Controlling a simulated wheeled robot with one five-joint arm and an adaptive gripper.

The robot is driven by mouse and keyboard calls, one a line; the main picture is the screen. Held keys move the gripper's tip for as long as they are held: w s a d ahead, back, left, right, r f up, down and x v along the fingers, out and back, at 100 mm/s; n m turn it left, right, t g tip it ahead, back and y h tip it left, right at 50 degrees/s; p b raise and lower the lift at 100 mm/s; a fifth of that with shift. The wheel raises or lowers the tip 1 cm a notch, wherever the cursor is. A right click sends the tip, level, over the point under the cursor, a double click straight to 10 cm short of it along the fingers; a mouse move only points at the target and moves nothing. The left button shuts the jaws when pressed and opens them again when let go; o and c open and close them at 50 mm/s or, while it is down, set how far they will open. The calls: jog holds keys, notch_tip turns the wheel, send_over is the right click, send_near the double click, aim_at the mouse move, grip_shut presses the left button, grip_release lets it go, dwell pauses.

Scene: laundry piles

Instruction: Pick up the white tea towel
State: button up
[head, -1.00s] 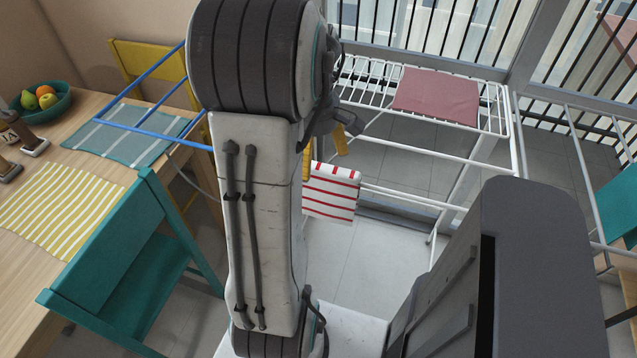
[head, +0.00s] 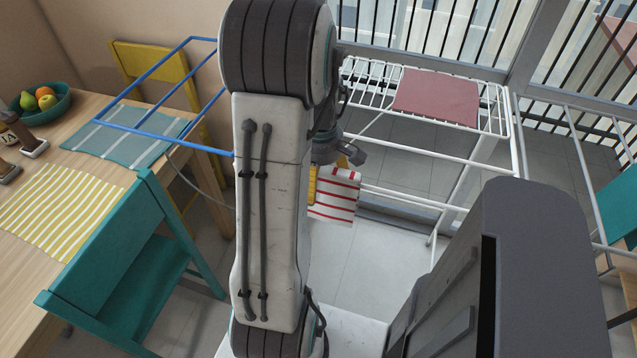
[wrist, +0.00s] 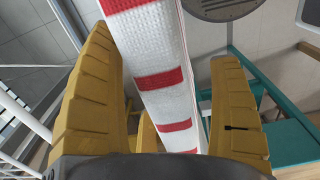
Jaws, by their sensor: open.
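The white tea towel (head: 336,194) with red stripes hangs low at the near end of the white drying rack, partly hidden behind my arm in the head view. In the wrist view the towel (wrist: 150,50) shows as a narrow folded strip running between the two yellow fingers. My gripper (wrist: 165,65) is open, with a finger on each side of the towel and gaps visible beside it. In the head view my gripper (head: 328,174) is at the towel's upper part, mostly hidden by my arm.
The white rack (head: 490,122) carries a dusty-pink cloth (head: 437,96) on top. Light floor lies open below the towel.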

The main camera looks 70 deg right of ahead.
jog(key=c, duration=1.4)
